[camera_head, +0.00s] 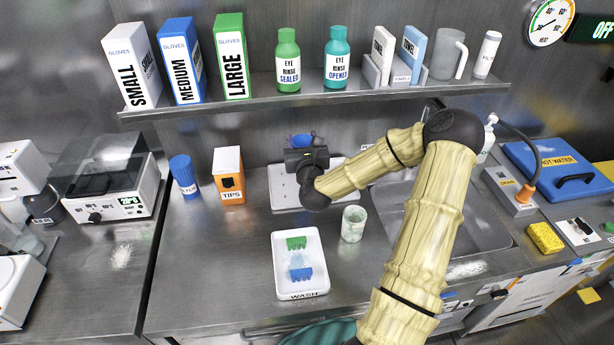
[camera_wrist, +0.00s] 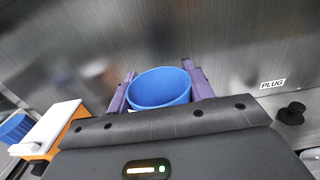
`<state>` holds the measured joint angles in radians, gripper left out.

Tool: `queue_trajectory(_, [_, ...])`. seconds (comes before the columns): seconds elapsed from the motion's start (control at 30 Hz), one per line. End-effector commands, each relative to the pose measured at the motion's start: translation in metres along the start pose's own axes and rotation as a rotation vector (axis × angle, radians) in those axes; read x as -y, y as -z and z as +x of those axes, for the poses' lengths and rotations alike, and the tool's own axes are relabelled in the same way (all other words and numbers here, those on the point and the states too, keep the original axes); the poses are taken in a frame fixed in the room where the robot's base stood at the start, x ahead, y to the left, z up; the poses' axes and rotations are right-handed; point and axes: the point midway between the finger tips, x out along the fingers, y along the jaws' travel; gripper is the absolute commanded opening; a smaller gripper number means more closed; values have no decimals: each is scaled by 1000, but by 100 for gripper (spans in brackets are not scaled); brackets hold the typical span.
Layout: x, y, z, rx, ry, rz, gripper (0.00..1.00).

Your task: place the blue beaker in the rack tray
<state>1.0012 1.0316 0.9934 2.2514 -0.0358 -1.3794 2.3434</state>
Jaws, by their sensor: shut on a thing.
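The blue beaker (camera_wrist: 160,88) is between the two purple fingers of my gripper (camera_wrist: 159,84) in the wrist view, with its open mouth facing the camera. My gripper is shut on it. In the head view only a small blue part of the beaker (camera_head: 301,140) shows beyond the dark gripper body, near the back wall. A white flat tray (camera_head: 284,190) lies on the counter below and behind my gripper and is partly hidden by it; it appears to be the rack tray. I cannot tell the beaker's exact height above it.
An orange TIPS box (camera_head: 229,181) and a blue cup (camera_head: 184,177) stand left of the tray. A whitish cup (camera_head: 353,224) stands in front, beside a white WASH tray (camera_head: 301,287) holding small green and blue racks. A shelf (camera_head: 310,99) with bottles runs above; a sink (camera_head: 475,224) lies right.

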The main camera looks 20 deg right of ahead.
Motion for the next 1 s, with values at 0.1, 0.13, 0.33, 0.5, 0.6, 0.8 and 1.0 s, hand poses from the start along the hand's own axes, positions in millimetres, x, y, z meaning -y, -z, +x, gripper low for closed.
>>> queue_trajectory(0.1, [0,0,0,0,0,0,29])
queue_trajectory(0.13, [0,0,0,0,0,0,29])
queue_trajectory(0.33, [0,1,0,0,0,0,29])
queue_trajectory(0.5, [0,21,0,-3,-1,1,29])
queue_trajectory(0.6, [-1,41,0,-4,-1,2,29])
queue_trajectory(0.8, [0,62,0,-1,0,0,29])
queue_trajectory(1.0, [0,62,0,1,0,0,29])
